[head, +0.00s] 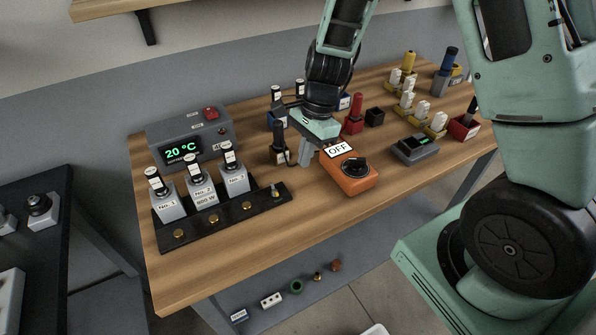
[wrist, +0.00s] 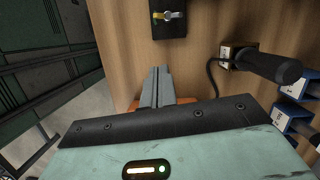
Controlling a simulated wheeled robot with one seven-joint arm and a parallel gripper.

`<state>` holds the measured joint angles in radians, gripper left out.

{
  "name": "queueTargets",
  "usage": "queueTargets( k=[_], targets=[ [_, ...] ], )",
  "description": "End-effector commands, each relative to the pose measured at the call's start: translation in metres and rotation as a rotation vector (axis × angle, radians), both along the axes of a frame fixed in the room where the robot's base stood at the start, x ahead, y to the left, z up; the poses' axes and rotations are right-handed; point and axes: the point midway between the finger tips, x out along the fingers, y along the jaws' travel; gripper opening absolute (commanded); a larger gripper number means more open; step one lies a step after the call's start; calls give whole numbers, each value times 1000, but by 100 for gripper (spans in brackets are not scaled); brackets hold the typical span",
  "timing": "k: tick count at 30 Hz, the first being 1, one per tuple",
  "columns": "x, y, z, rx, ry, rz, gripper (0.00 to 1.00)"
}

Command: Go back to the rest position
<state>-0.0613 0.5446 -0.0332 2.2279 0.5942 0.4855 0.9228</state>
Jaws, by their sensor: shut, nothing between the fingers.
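My gripper (head: 305,161) is low over the wooden table, just left of the orange switch box (head: 350,181), and it is empty. In the wrist view its two fingers (wrist: 157,72) lie together, shut, pointing toward the table. The orange box carries an OFF label (head: 338,150) and a black knob (head: 354,167). In the wrist view only slivers of the orange box (wrist: 186,100) show beside the fingers. I cannot tell whether the gripper touches it. My arm reaches down from the top of the head view.
The wooden table (head: 250,235) holds a 20 °C display unit (head: 189,136) and a black rail (head: 217,216) with three labelled plugs on the left. A dark handled tool (head: 279,147) stands close left of the gripper. Grey device (head: 415,149) and several coloured blocks fill the right.

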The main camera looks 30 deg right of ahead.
Motion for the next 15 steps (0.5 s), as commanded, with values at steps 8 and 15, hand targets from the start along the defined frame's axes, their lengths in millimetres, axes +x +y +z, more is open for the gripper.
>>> queueTargets(
  k=[8,15],
  targets=[
    [-1,-7,29,0,1,1,0],
    [-4,-2,35,3,-5,38,0]
  ],
)
